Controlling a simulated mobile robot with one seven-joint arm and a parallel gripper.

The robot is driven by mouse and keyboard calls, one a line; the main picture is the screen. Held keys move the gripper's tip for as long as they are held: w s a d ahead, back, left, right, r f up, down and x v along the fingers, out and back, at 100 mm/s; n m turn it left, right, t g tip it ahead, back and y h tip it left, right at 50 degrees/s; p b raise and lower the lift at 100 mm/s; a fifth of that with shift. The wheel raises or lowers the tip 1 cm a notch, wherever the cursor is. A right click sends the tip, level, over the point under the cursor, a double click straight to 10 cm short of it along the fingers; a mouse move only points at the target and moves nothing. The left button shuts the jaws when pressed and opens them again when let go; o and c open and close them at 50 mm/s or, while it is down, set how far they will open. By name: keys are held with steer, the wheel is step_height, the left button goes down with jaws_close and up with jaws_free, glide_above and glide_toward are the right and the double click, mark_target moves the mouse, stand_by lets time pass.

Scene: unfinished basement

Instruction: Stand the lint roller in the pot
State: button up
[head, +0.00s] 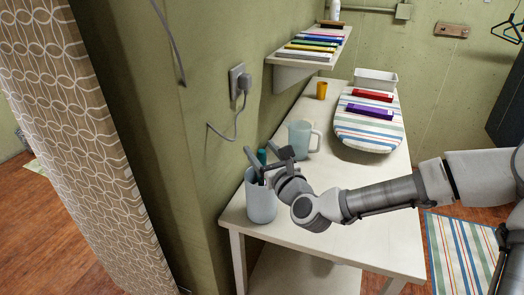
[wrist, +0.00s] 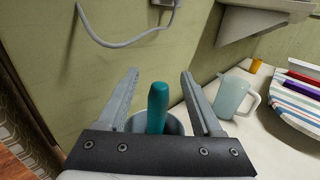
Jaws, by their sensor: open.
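The pot (head: 261,205) is a pale grey-blue cylinder near the front left corner of the white table. Its rim also shows in the wrist view (wrist: 176,126). The teal handle of the lint roller (wrist: 157,104) rises upright at the pot's mouth, and its top shows in the head view (head: 262,156). Its lower part is hidden behind my gripper and the pot wall. My gripper (wrist: 158,76) is open over the pot, with one finger on each side of the handle and a gap on both sides.
A translucent pale-blue pitcher (head: 302,138) stands behind the pot. Further back are a yellow cup (head: 321,90), a striped ironing board (head: 368,134) with boxes on it and a white bin (head: 375,79). The wall with a plugged-in cord (head: 222,134) is close on the left.

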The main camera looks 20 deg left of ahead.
steer(key=b+v, duration=1.6)
steer(key=v, duration=0.1)
steer(key=shift+d, duration=0.2)
stand_by(0.5)
steer(key=shift+s+f, duration=0.1)
steer(key=shift+s, duration=0.05)
stand_by(0.4)
